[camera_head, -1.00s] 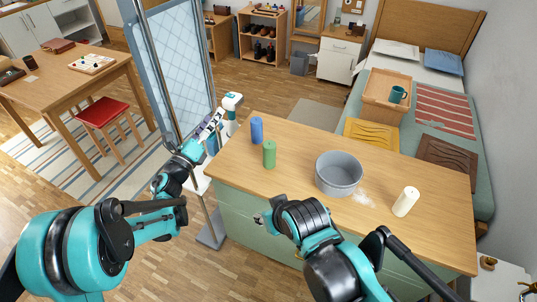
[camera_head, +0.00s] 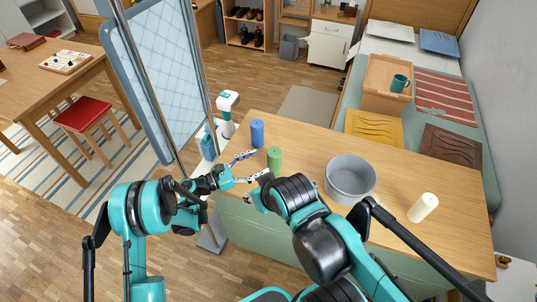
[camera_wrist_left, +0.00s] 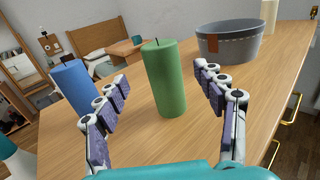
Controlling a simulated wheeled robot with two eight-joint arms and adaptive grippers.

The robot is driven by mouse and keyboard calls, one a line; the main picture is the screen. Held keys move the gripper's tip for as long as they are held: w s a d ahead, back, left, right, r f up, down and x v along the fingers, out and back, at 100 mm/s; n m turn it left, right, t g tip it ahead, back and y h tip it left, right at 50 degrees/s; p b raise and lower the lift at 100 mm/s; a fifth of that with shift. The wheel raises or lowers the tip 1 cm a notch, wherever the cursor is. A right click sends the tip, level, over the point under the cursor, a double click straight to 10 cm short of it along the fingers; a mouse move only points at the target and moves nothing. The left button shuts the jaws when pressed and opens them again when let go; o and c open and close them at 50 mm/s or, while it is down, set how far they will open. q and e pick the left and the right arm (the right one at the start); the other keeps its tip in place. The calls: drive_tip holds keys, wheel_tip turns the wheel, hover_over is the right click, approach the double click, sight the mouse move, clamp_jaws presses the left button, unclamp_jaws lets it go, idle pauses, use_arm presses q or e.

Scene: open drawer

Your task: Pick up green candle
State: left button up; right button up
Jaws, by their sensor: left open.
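The green candle (camera_head: 274,160) stands upright near the left end of the wooden counter. In the left wrist view the green candle (camera_wrist_left: 165,78) shows between my two spread fingers, with gaps on both sides. My left gripper (camera_head: 250,167) is open and empty, with its fingertips just left of the candle in the head view; its fingers also show in the left wrist view (camera_wrist_left: 164,88). My right gripper (camera_head: 256,197) is near the counter's front edge, mostly hidden behind its own wrist, so its fingers cannot be made out.
A blue candle (camera_head: 257,133) stands just behind the green one, left of it in the wrist view. A grey round pot (camera_head: 350,181) and a white candle (camera_head: 423,207) stand farther right on the counter (camera_head: 320,143). A glass screen (camera_head: 165,85) stands left of the counter.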

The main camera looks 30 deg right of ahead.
sight(268, 159)
use_arm(q)
drive_tip(key=d, duration=0.1)
drive_tip(key=d+b, duration=0.1)
drive_tip(key=shift+s+d, duration=0.25)
drive_tip(key=shift+d, duration=0.1)
drive_tip(key=d, duration=0.2)
drive_tip(key=d+b, duration=0.1)
drive_tip(key=shift+d+f+b, duration=0.2)
drive_tip(key=shift+d+b, duration=0.1)
drive_tip(key=shift+d, duration=0.4)
drive_tip(key=shift+r, duration=0.15)
drive_tip(key=c, duration=1.5)
drive_tip(key=shift+o, duration=0.2)
drive_tip(key=shift+r, duration=0.1)
